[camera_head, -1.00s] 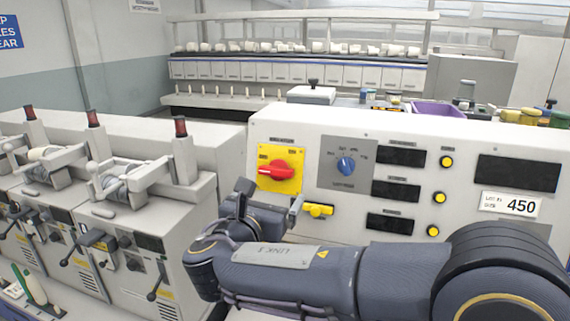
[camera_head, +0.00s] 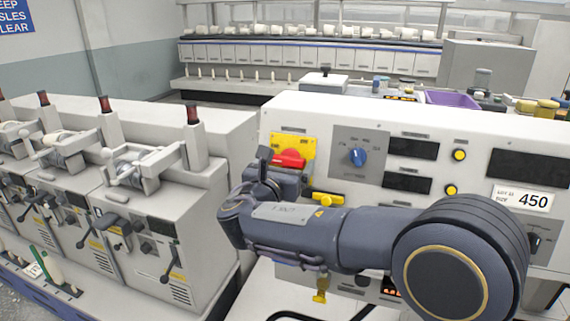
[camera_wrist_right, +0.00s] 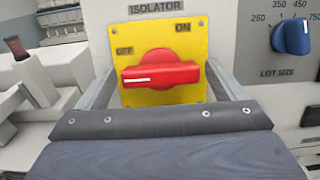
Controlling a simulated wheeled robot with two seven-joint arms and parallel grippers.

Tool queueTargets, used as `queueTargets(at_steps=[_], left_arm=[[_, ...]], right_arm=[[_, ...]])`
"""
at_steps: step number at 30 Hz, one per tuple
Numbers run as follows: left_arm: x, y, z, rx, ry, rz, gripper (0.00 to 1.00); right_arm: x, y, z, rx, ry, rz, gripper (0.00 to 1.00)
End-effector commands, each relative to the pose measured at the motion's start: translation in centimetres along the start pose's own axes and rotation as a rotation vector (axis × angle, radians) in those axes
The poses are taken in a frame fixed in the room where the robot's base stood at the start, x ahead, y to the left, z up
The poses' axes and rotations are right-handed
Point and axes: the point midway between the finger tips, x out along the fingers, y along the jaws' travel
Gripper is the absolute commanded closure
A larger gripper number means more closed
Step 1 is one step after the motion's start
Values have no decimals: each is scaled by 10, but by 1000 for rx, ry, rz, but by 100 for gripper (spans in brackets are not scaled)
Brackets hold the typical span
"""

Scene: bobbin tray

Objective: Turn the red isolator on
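The red isolator knob (camera_head: 289,158) sits on a yellow plate (camera_head: 307,146) on the front of the white control cabinet. In the right wrist view the knob (camera_wrist_right: 160,75) lies level, its white mark at the left end, below the OFF label; the ON label (camera_wrist_right: 183,27) is at upper right. My right gripper (camera_head: 285,168) is in front of the plate and hides its lower part in the head view. In the right wrist view its fingers (camera_wrist_right: 162,80) are spread to either side of the knob, with nothing held. My left gripper is not in view.
A blue lot size dial (camera_head: 358,156) is right of the isolator. A yellow handle (camera_head: 328,199) sticks out below the plate. Dark displays and yellow buttons (camera_head: 459,155) are further right. Winding machines (camera_head: 150,190) stand at the left.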

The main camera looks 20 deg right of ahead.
Motion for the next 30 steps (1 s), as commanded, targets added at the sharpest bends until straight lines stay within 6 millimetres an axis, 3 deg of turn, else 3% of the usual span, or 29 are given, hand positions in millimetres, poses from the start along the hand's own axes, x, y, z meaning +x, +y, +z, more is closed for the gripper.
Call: queueTargets(at_steps=[1, 9, 20, 30], left_arm=[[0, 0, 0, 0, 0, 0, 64], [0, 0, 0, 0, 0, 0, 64], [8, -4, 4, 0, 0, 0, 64], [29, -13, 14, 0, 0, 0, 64]], right_arm=[[0, 0, 0, 0, 0, 0, 17], [0, 0, 0, 1, 0, 0, 50], [-1, 0, -2, 68, -1, -17, 50], [0, 2, -4, 322, -1, -79, 50]])
